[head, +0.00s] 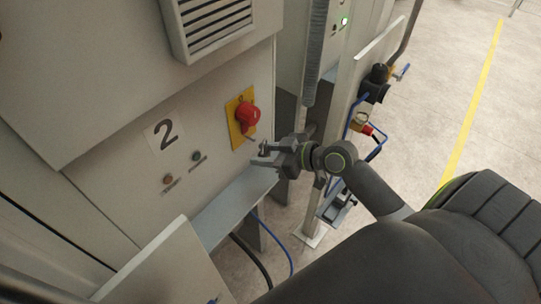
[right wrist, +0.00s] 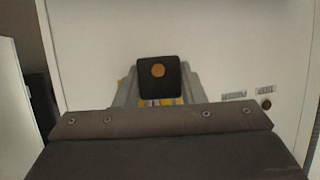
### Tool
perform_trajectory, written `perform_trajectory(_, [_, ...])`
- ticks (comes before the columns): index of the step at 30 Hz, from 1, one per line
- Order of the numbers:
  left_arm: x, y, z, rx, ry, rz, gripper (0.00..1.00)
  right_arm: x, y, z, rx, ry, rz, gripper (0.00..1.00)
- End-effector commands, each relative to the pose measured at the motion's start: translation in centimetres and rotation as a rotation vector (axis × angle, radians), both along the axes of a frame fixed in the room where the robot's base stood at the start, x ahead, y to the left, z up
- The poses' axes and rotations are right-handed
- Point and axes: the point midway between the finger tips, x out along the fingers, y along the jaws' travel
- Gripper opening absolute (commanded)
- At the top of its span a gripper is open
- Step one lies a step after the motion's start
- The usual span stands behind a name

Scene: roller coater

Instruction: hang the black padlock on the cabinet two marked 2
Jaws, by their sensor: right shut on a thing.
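A red rotary switch (head: 247,115) on a yellow plate is mounted to the right of the label. My right gripper (head: 262,156) is in front of the cabinet, just below the switch. It is shut on the black padlock, whose dark body with a round brass spot (right wrist: 158,71) shows between the fingers in the right wrist view. The shackle is mostly hidden there; a bit of yellow plate shows behind the padlock. Contact with the switch cannot be told. My left gripper is not in view.
A grey ledge (head: 235,205) runs below the cabinet face. Two small buttons (head: 196,156) sit under the label. A post with blue hoses and valves (head: 372,88) stands right of my right gripper. Open floor (head: 445,60) lies farther right.

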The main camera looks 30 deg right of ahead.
Motion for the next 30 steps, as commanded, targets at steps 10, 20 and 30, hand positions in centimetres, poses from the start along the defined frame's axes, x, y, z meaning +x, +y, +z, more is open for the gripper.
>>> perform_trajectory(10, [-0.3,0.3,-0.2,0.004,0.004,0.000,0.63,2.0,0.7,-0.1,0.002,-0.002,0.000,0.11])
perform_trajectory(20, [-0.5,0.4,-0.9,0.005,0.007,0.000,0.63,3.8,1.4,-0.8,0.002,-0.002,0.000,0.11])
perform_trajectory(30, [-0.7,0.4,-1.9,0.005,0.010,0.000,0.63,4.7,1.6,-1.6,0.001,-0.001,-0.001,0.11])
